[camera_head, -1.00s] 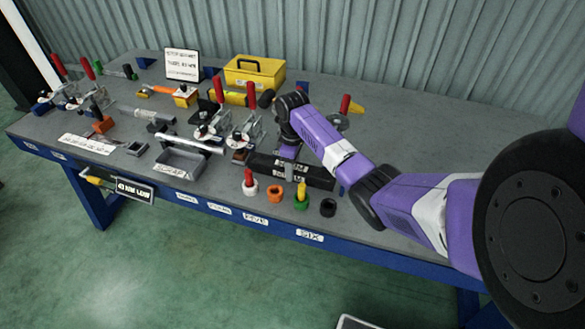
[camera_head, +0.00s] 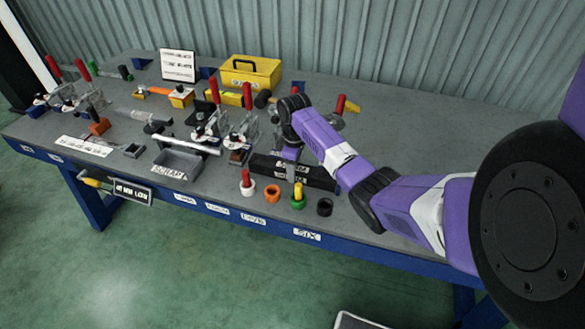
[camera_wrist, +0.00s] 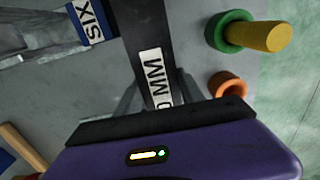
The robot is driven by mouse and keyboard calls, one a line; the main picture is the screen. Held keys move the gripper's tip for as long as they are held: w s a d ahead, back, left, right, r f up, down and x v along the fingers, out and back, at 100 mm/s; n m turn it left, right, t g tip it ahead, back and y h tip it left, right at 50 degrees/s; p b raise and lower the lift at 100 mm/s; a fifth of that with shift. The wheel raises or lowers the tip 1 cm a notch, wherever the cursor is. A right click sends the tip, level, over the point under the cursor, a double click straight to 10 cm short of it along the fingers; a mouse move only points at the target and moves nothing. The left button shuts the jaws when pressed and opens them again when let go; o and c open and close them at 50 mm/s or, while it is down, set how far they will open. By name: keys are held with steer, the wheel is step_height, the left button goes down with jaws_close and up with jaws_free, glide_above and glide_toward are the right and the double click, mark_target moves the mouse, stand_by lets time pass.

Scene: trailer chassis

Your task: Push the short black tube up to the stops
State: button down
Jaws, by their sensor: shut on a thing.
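The short black tube (camera_head: 322,178) lies along the bench in the camera_head view, near the front edge, with white labels on its side. In the wrist view the tube (camera_wrist: 145,25) runs up from my gripper and out at the top, with a white label ending in "MM". My gripper (camera_wrist: 158,100) is shut on the tube, with a grey finger on each side of it. In the camera_head view my gripper (camera_head: 291,165) comes down on the tube from above. I cannot make out the stops.
Red-handled toggle clamps (camera_head: 240,135) stand left of the tube. A white ring with a red peg (camera_head: 247,185), an orange ring (camera_head: 272,197), a green ring with a yellow peg (camera_head: 298,198) and a black ring (camera_head: 325,207) sit in front. A grey tray (camera_head: 178,163) is farther left.

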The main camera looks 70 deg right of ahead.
steer(key=shift+s, duration=0.35)
steer(key=shift+d, duration=0.35)
steer(key=c, duration=0.6)
jaws_free()
steer(key=shift+c, duration=0.2)
steer(key=shift+r, duration=0.15)
steer(key=shift+r, duration=0.35)
step_height(320, 180, up, 6)
steer(key=shift+b, duration=0.3)
steer(key=shift+r, duration=0.4)
